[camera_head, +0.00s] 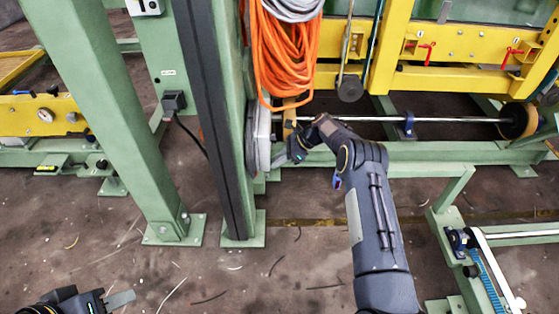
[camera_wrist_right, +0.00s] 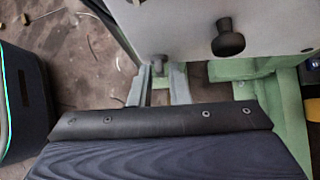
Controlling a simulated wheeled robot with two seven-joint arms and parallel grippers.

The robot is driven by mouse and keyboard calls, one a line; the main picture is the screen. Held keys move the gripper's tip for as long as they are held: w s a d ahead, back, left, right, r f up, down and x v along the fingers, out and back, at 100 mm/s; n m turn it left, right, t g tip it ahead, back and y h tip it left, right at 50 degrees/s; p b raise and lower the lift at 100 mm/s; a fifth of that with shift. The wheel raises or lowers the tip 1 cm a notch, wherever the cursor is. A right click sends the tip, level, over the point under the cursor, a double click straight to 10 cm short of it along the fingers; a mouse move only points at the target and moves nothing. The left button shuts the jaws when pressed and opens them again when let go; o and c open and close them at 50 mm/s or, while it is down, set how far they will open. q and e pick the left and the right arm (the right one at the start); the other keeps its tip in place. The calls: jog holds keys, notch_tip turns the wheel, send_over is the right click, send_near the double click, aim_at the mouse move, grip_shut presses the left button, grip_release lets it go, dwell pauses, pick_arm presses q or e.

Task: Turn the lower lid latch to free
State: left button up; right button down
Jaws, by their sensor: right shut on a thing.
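The grey lid (camera_wrist_right: 180,22) fills the top of the right wrist view; it also shows edge-on as a grey rounded housing in the head view (camera_head: 262,140). A small black latch knob (camera_wrist_right: 159,61) sits at its lower edge, between the grey fingers of my right gripper (camera_wrist_right: 161,84). My right gripper is shut on this latch; its exact turn angle is hard to tell. In the head view my right gripper (camera_head: 289,148) is against the housing's right side. My left gripper (camera_head: 112,300) is low at the left, away from the lid, partly cut off by the frame.
A larger black knob (camera_wrist_right: 228,40) stands out from the lid, right of the latch. Green posts (camera_head: 218,120) stand left of the housing. Orange hose (camera_head: 280,50) hangs above my right gripper. A steel shaft (camera_head: 450,120) runs right. The floor (camera_head: 280,270) in front is mostly clear.

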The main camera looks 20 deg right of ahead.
jog(key=shift+a, duration=0.1)
jog(key=c, duration=1.5)
grip_release()
jog(key=shift+c, duration=0.2)
jog(key=p+v, duration=0.2)
jog(key=v, duration=0.5)
jog(key=shift+d+r, duration=0.25)
jog(key=shift+d, duration=0.05)
